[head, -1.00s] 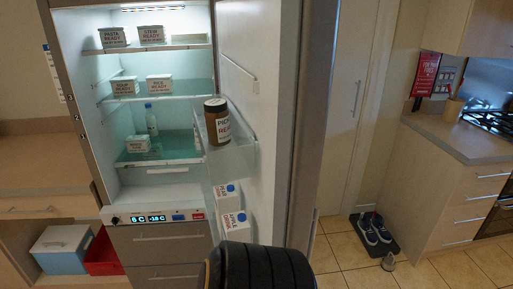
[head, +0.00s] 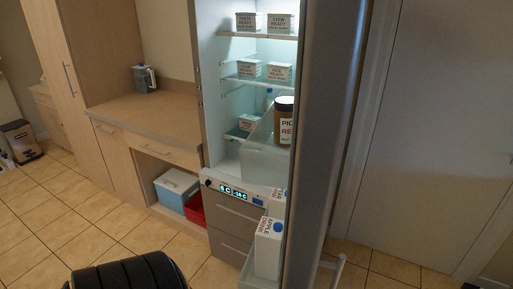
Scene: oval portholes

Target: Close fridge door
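The fridge (head: 212,110) stands open in the head view, its lit inside showing shelves with several labelled boxes. Its door (head: 330,120) is swung out toward me, seen nearly edge-on, and hides the right part of the inside. The door's racks hold a brown-lidded jar (head: 284,122) and an apple carton (head: 268,248). A pale handle (head: 338,272) shows low at the door's right side. A black rounded part at the bottom left seems to be my own arm; neither gripper's fingers are in view.
A wooden counter (head: 150,105) with a dark container (head: 145,78) stands left of the fridge. A white-lidded blue box (head: 175,188) and a red bin (head: 196,210) sit in the niche below. Tiled floor (head: 60,225) is clear at left. A pale room door (head: 430,130) is at right.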

